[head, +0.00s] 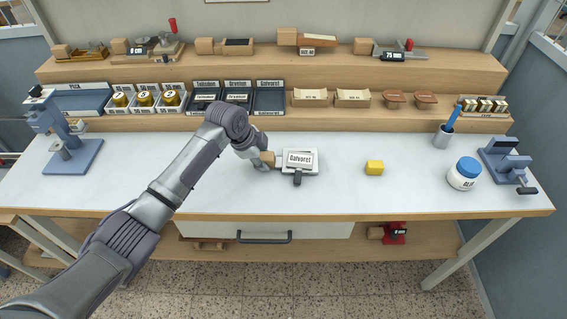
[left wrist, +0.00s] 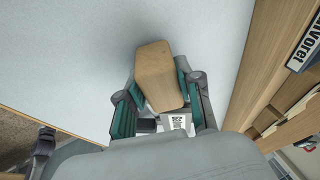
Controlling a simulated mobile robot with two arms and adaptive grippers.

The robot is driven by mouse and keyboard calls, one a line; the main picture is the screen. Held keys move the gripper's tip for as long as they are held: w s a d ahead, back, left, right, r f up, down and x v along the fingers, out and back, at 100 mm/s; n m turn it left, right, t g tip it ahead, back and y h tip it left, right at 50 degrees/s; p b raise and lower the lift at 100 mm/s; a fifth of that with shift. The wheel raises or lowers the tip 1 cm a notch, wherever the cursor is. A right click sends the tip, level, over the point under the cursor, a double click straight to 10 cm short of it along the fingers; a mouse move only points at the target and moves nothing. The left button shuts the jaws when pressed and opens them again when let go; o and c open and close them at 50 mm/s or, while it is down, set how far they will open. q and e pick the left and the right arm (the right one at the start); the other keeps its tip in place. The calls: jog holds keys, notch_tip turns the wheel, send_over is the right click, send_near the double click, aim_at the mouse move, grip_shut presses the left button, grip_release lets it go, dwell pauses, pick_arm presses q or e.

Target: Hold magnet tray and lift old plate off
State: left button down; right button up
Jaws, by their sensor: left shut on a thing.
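The magnet tray (head: 312,173) lies on the white worktop, a grey metal holder with a wooden handle (head: 268,158) on its left side and a dark grip at its front. A pale plate (head: 300,160) with dark lettering, apparently "Calvoret", sits on it. My left gripper (head: 264,162) is shut on the wooden handle. In the left wrist view the handle (left wrist: 157,75) stands between the fingers, and a bit of the lettered plate (left wrist: 177,122) shows beyond, mostly hidden by the gripper. My right gripper is not in view.
A blue press (head: 66,145) stands at the left. Labelled dark trays (head: 269,98) line the shelf behind. Worktop around the tray is clear.

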pick_arm(q)
jog(key=shift+a+f, duration=0.1)
jog(key=shift+f, duration=0.15)
jog(key=c, duration=1.1)
grip_release()
jog(key=o, duration=0.4)
jog(key=shift+w, duration=0.1)
jog(key=v, duration=1.2)
jog(key=shift+o, duration=0.3)
